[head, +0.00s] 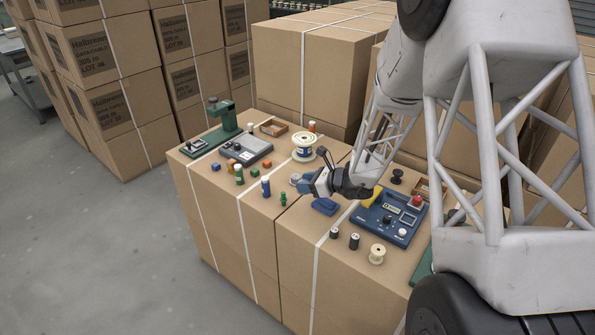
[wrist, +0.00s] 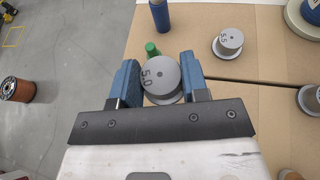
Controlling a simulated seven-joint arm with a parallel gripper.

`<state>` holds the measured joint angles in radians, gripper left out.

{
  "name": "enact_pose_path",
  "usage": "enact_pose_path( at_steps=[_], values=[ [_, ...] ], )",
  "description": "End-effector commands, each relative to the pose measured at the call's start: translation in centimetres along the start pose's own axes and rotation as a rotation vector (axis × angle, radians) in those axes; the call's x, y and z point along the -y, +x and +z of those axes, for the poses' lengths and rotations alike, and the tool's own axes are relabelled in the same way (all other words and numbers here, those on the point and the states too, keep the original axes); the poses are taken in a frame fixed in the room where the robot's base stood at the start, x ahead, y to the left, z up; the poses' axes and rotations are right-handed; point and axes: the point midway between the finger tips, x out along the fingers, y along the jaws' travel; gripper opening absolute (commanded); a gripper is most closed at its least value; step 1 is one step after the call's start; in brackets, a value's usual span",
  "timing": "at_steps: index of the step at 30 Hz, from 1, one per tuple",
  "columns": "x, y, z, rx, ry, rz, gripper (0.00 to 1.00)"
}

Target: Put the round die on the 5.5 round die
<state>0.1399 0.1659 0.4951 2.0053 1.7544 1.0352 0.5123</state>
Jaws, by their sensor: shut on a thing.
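My gripper (wrist: 163,85) is shut on a grey round die (wrist: 160,78) marked 5.0, with a blue finger on each side of it. Its top face and a wider rim below show between the fingers. The 5.5 round die (wrist: 229,40) is grey, marked 5.5, and stands upright on the cardboard top, up and to the right of my gripper in the wrist view. In the head view my gripper (head: 307,185) is over the middle of the boxes, close beside a grey die (head: 294,178). The held die is too small to make out there.
A blue cylinder (wrist: 161,16) and a green piece (wrist: 152,49) stand near the held die. A large cream spool (head: 303,147) stands behind. A blue instrument (head: 388,217) and several small spools lie to the right. A copper spool (wrist: 18,88) shows at left in the wrist view.

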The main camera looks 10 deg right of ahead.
Motion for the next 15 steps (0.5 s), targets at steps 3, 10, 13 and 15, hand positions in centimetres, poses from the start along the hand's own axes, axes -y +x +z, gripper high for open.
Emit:
enact_pose_path(
  at_steps=[3, 10, 13, 15],
  values=[
    [1.5, 1.1, 0.3, 0.001, -0.002, 0.000, 0.04],
    [4.2, 3.0, 0.8, 0.001, -0.001, 0.000, 0.04],
    [5.4, 3.8, 1.0, 0.002, -0.003, 0.000, 0.04],
    [6.1, 4.4, 1.1, 0.001, -0.002, 0.001, 0.04]
  ],
)
